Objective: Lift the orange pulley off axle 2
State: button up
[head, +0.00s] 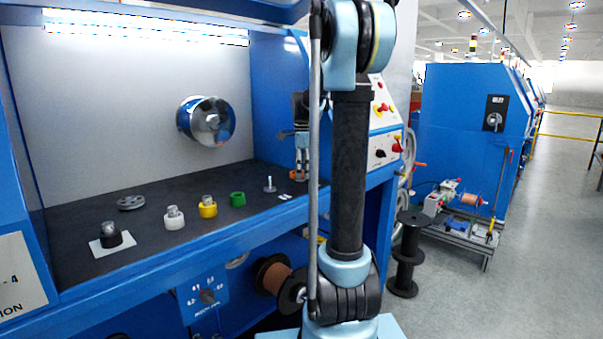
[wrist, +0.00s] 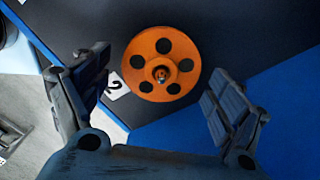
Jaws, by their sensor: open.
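The orange pulley (wrist: 160,64) shows in the wrist view as a flat disc with several dark round holes. The tip of axle 2 (wrist: 161,74) shows at its middle. A white label with a 2 (wrist: 114,87) lies beside it, partly covered. My gripper (wrist: 153,80) is open, with one finger to each side of the pulley in the picture and gaps between. In the head view my gripper (head: 301,165) hangs pointing down over the right end of the dark bench; the pulley is mostly hidden there.
On the bench (head: 75,200) stand a bare axle (head: 269,185), a green pulley (head: 237,199), a yellow pulley (head: 207,208), a white pulley (head: 174,220) and a black pulley (head: 111,238). A grey wheel (head: 131,202) lies behind. A shiny drum (head: 207,121) sticks out of the back wall.

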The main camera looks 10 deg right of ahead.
jog(key=c, duration=1.3)
jog(key=shift+r, duration=1.9)
jog(key=shift+r, duration=1.05)
jog(key=shift+r, duration=2)
